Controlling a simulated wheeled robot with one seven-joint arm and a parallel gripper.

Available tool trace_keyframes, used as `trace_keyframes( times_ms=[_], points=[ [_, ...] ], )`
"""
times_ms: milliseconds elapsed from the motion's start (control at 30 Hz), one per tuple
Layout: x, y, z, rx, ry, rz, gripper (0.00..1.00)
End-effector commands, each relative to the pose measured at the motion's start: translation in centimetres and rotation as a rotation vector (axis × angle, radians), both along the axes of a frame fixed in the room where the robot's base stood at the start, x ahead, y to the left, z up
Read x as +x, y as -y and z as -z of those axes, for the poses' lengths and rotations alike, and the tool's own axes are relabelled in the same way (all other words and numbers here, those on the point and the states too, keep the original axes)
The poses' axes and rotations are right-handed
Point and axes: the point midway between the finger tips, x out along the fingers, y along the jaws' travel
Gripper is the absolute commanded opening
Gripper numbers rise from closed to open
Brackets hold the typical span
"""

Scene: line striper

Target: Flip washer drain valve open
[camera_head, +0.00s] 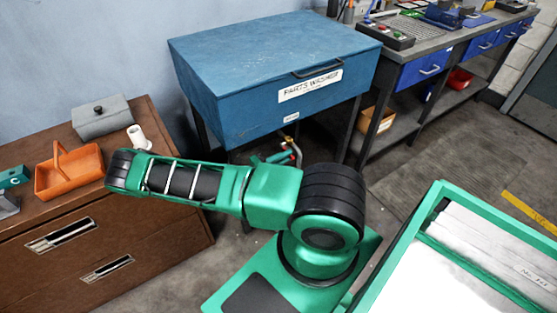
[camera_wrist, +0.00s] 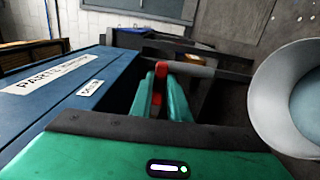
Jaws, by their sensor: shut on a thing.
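The blue parts washer (camera_head: 235,93) stands on dark legs against the wall, its lid closed. My green gripper (camera_head: 284,156) reaches in under the washer at this handle, partly hidden behind my arm. In the wrist view, the two green fingers of my gripper (camera_wrist: 161,86) are shut on the red handle (camera_wrist: 161,70), which sticks up between the fingertips. A grey pipe-like part lies just behind it. The washer's blue front (camera_wrist: 60,105) runs along the left. The valve body is mostly hidden.
A brown cabinet (camera_head: 150,240) at left carries an orange tote (camera_head: 70,172), a grey box (camera_head: 101,117) and a white bottle (camera_head: 139,138). A workbench (camera_head: 430,62) stands right of the washer. Floor between is open. A pale round thing (camera_wrist: 290,95) fills the wrist view's right edge.

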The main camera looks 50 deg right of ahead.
Motion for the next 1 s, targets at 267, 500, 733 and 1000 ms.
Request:
trace_keyframes(
  times_ms=[267, 500, 733, 1000],
  points=[
    [0.2, 0.1, 0.1, 0.003, 0.003, -0.004, 0.00],
    [0.1, 0.2, 0.0, 0.001, 0.002, 0.000, 0.34],
    [0.1, 0.0, 0.0, 0.002, 0.001, 0.001, 0.34],
    [1.1, -3.7, 0.1, 0.003, 0.004, -0.002, 0.34]
  ],
)
